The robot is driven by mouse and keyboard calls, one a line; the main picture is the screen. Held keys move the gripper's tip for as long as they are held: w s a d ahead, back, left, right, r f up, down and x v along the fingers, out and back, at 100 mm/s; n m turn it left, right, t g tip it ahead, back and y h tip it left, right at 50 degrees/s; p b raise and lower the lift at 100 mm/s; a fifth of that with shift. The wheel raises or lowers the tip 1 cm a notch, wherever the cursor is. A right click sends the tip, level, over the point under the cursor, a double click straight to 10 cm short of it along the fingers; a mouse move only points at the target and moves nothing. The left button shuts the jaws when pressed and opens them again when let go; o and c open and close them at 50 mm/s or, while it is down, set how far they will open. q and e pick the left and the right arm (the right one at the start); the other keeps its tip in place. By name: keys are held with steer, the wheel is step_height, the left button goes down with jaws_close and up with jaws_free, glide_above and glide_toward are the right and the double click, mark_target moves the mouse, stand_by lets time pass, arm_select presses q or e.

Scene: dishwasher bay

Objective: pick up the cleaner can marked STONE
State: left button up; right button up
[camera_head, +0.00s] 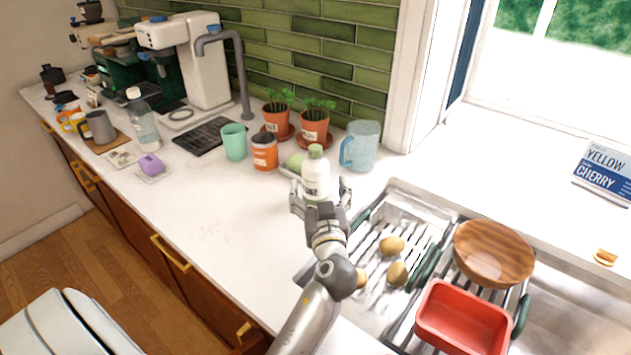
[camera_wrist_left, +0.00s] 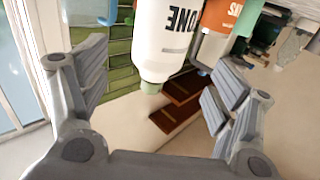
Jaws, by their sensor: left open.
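The white cleaner can (camera_head: 316,176) with a pale green cap stands on the white counter, near the left edge of the sink. In the left wrist view the can (camera_wrist_left: 166,42) shows the dark letters "ONE", with the rest of the word out of sight. My left gripper (camera_head: 321,196) is open at the can, its fingers spread to either side in the head view. In the left wrist view the gripper (camera_wrist_left: 155,88) is empty, with the can between and beyond the fingers. Contact cannot be told. My right gripper is not in view.
An orange can (camera_head: 264,152), a green sponge (camera_head: 294,163) and a blue glass mug (camera_head: 361,146) stand close by the white can. Two potted plants are behind. The sink rack at right holds a wooden bowl (camera_head: 494,253) and a red tub (camera_head: 463,318). The front-left counter is clear.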

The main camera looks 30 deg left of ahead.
mark_target(315, 169)
arm_select(q)
steer(key=shift+x, duration=1.1)
steer(key=p+x, duration=0.1)
steer(key=x, duration=0.4)
steer(key=shift+w+a, duration=0.25)
steer(key=shift+d, duration=0.1)
steer(key=shift+c, duration=0.3)
steer(key=c, duration=1.2)
steer(key=shift+c, duration=0.9)
steer(key=shift+r, duration=0.1)
